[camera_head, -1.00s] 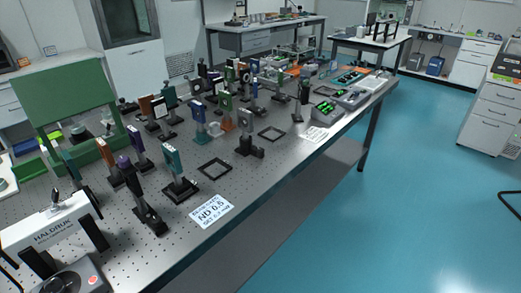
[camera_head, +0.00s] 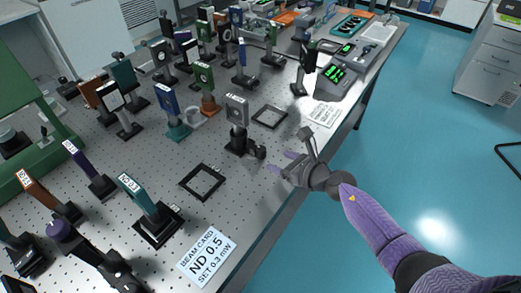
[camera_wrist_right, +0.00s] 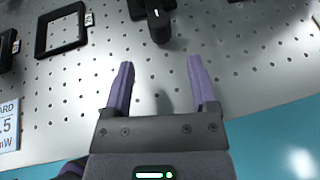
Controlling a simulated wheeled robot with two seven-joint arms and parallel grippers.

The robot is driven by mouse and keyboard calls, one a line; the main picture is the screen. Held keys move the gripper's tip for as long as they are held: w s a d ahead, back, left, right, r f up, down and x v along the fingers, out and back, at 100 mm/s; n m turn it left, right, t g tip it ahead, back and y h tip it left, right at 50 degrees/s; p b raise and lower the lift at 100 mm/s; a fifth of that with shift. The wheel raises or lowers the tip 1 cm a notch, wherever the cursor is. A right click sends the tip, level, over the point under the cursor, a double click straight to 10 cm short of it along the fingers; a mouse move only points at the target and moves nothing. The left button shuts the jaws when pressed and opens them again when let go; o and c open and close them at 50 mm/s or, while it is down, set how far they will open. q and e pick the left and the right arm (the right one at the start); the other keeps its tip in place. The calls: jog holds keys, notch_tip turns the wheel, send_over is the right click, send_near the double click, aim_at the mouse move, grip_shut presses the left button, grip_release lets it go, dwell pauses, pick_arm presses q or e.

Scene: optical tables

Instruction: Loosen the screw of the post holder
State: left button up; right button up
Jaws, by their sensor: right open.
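A grey square optic mount (camera_head: 237,110) stands upright on a black post holder (camera_head: 238,144) near the table's front edge. A dark knob-like screw (camera_head: 258,152) sticks out low from the holder, toward my right gripper (camera_head: 281,161). That gripper is open and empty, its purple fingers pointing at the screw from the edge side. In the right wrist view, the screw (camera_wrist_right: 160,30) lies ahead of and roughly between the two fingertips (camera_wrist_right: 160,62), apart from them. My left gripper is not in view.
Flat black square frames lie on both sides of the holder, one nearer (camera_head: 202,182) and one farther (camera_head: 270,117). A beam card (camera_head: 207,256) lies near the edge. Several other mounts crowd the table behind. The perforated top around the screw is clear.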

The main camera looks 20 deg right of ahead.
aim_at(264, 155)
jog(key=b+x, duration=0.1)
jog(key=x, duration=0.2)
jog(key=b+x, duration=0.1)
jog(key=x, duration=0.1)
jog(key=shift+w+a+f, duration=0.1)
jog(key=shift+w+f, duration=0.15)
jog(key=shift+f, duration=0.25)
jog(key=shift+w+a+b, duration=0.25)
jog(key=shift+w+b, duration=0.15)
jog(key=shift+w, duration=0.05)
grip_shut()
